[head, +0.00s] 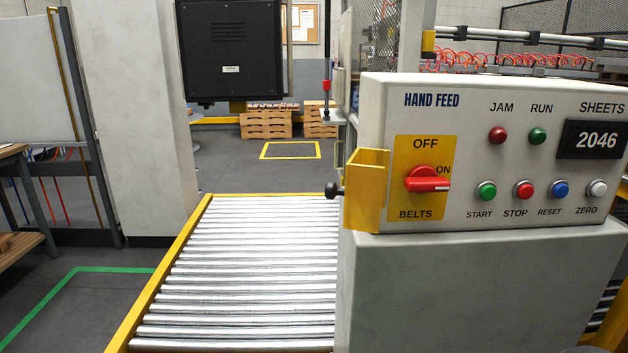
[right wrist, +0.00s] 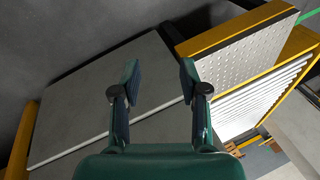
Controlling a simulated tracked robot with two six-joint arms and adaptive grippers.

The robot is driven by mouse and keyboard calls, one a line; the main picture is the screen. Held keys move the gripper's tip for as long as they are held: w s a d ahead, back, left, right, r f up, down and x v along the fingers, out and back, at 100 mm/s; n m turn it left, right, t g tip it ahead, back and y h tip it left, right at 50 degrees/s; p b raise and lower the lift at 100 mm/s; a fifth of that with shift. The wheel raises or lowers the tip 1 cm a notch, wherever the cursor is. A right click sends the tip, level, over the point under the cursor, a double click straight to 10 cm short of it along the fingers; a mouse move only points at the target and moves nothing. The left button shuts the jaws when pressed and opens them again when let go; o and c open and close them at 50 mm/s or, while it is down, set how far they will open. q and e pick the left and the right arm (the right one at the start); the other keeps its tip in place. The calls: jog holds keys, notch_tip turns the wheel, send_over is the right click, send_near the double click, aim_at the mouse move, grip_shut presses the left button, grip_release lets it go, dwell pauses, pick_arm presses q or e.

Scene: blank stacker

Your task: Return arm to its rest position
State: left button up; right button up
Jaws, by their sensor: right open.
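My right gripper (right wrist: 159,76) shows in the right wrist view, its two dark green fingers spread apart with nothing between them. Beyond the fingers is a large flat grey panel (right wrist: 85,110); I cannot tell how far away it is. Neither gripper shows in the head view. There, the hand feed control panel (head: 480,150) stands at the right. Its red belts switch (head: 427,180) lies horizontal, with its bar toward the right, just below the ON mark. The sheets counter (head: 595,140) reads 2046.
A roller conveyor (head: 245,280) with yellow rails runs left of the panel. A yellow bracket (head: 366,190) juts from the panel's left edge. In the right wrist view, a yellow-edged studded plate (right wrist: 240,65) and rollers (right wrist: 262,95) lie right of the fingers.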

jog(key=s+a+f+n+g, duration=0.1)
jog(key=s+f+g, duration=0.1)
jog(key=s+f, duration=0.35)
notch_tip(320, 180, up, 22)
jog(key=p, duration=2)
jog(key=shift+s+y, duration=0.2)
jog(key=shift+y, duration=0.2)
jog(key=shift+a, duration=0.1)
